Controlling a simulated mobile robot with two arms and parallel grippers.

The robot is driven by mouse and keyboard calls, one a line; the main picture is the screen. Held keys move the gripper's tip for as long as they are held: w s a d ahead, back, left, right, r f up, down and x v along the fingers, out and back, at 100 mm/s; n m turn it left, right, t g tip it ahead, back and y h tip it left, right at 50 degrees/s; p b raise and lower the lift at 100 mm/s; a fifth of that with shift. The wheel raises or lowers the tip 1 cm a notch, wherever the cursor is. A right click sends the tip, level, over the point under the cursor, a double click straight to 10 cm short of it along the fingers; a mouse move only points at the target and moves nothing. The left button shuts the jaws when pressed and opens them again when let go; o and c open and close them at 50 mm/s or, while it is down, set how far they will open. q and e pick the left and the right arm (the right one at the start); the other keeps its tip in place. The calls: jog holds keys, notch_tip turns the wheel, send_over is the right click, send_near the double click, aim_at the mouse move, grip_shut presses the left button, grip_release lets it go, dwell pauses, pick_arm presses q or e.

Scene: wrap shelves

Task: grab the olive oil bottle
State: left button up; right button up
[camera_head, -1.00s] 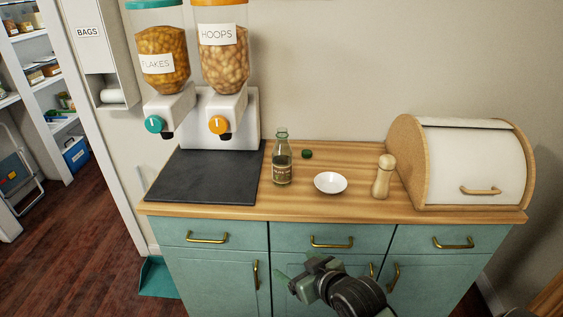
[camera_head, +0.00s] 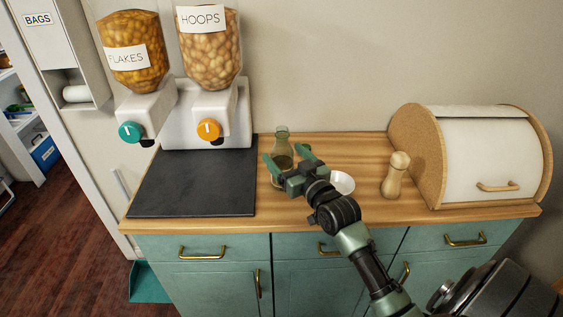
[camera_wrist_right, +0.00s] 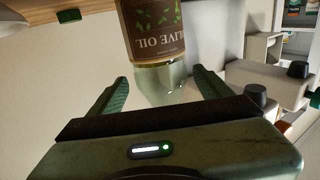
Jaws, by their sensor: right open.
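The olive oil bottle (camera_head: 282,136) stands upright on the wooden counter beside the dark mat. Its lower part is partly hidden behind my right gripper (camera_head: 286,157) in the head view. In the right wrist view the bottle (camera_wrist_right: 153,42) appears upside down, its label reading olive oil. My right gripper is open there, with one green finger on each side of the bottle's clear upper glass (camera_wrist_right: 160,80). A gap shows on both sides, and I see no contact. How deep the bottle sits between the fingers is unclear. My left gripper is not in view.
A white bowl (camera_head: 342,183) is partly behind my right arm. A wooden mill (camera_head: 395,176) and a bread box (camera_head: 487,160) stand to the right. Cereal dispensers (camera_head: 206,112) stand behind the dark mat (camera_head: 192,183).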

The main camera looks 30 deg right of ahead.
jog(key=w, duration=0.4)
jog(key=shift+w, duration=0.1)
grip_shut()
jog(key=shift+d, duration=0.1)
jog(key=shift+r, duration=0.1)
